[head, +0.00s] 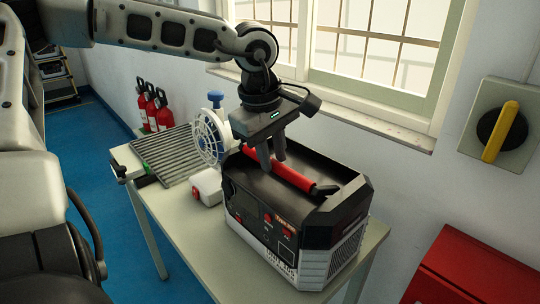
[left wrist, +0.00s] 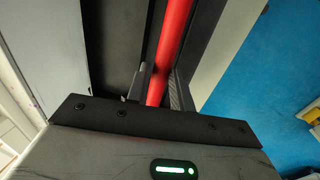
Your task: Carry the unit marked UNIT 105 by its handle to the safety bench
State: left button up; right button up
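The black and grey unit (head: 262,212) stands upright on a pale table (head: 193,238) in the head view. The white lettering low on its front reads like UNIT 105, though slanted and small. Its red handle (head: 295,176) runs along the recessed top and also shows in the left wrist view (left wrist: 172,45). My left gripper (head: 271,160) is over the top from above, one finger on each side of the handle. In the left wrist view the fingers (left wrist: 160,88) look closed against the bar. My right gripper is not in view.
A white and blue fan (head: 209,138), a small white box with a red part (head: 207,187) and a grey ribbed roller plate (head: 165,155) sit left of the unit. Red extinguishers (head: 151,106) stand by the wall. A red cabinet (head: 470,272) is at lower right. Blue floor is open at left.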

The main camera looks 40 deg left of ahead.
pick_arm(q)
jog(key=shift+o, duration=1.3)
jog(key=shift+w+r+p, duration=0.45)
jog(key=shift+w+r, duration=0.45)
jog(key=shift+r, duration=0.05)
jog(key=o, duration=0.4)
jog(key=shift+w+d+r, duration=0.1)
jog(key=shift+w+r, duration=0.3)
jog(key=shift+w, duration=0.3)
jog(key=shift+c, duration=0.2)
jog(key=o, duration=0.5)
jog(key=shift+w+d+r+p, duration=0.15)
jog(key=shift+w+p, duration=0.15)
jog(key=shift+w, duration=0.45)
jog(key=o, duration=0.7)
jog(key=shift+w, duration=0.35)
jog(key=shift+c, duration=0.2)
jog(key=r+p, duration=0.1)
jog(key=r, duration=0.1)
jog(key=s+r+p, duration=0.1)
jog(key=r+p, duration=0.1)
jog(key=shift+r, duration=0.4)
